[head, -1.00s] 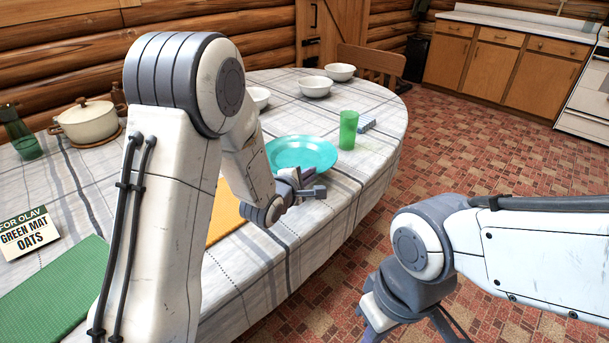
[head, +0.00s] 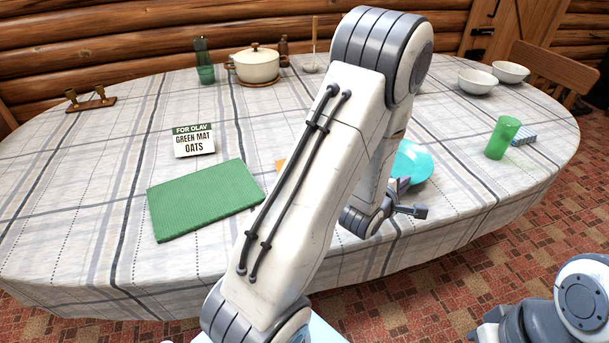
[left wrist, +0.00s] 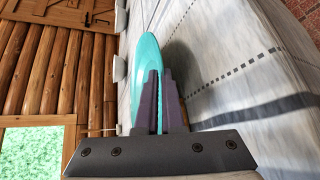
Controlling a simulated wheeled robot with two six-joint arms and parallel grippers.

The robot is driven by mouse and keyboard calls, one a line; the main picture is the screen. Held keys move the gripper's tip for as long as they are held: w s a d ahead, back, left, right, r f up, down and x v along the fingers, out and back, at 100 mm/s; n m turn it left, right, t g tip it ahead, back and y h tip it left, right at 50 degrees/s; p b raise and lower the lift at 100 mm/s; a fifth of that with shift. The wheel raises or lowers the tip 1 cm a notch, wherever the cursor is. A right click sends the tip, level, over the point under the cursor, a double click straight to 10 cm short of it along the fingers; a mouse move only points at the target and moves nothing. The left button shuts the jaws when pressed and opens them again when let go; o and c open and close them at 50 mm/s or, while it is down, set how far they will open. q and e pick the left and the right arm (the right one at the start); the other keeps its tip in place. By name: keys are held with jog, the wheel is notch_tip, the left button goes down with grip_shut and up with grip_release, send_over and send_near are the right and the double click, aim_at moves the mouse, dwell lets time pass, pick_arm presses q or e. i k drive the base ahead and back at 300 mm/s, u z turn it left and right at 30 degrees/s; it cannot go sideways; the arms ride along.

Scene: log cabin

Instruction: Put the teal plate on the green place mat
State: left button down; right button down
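The teal plate (head: 413,160) is partly hidden behind my left arm in the head view. In the left wrist view the plate (left wrist: 150,62) stands edge-on with its rim between the two fingers of my left gripper (left wrist: 160,88). The gripper (head: 403,186) is shut on that rim. A shadow beside the plate suggests it is off the cloth, by how much I cannot tell. The green place mat (head: 205,199) lies flat and empty on the table, left of my arm. My right gripper is out of view; only part of the right arm shows at lower right.
A card reading "FOR OLAV, GREEN MAT, OATS" (head: 194,141) stands behind the mat. A green cup (head: 502,137) is right of the plate, with white bowls (head: 476,82) behind. A pot (head: 256,66) stands at the back. The cloth left of the mat is clear.

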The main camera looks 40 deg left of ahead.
aim_at(200, 193)
jog(key=u, duration=0.35)
jog(key=k, duration=1)
jog(key=u, duration=0.45)
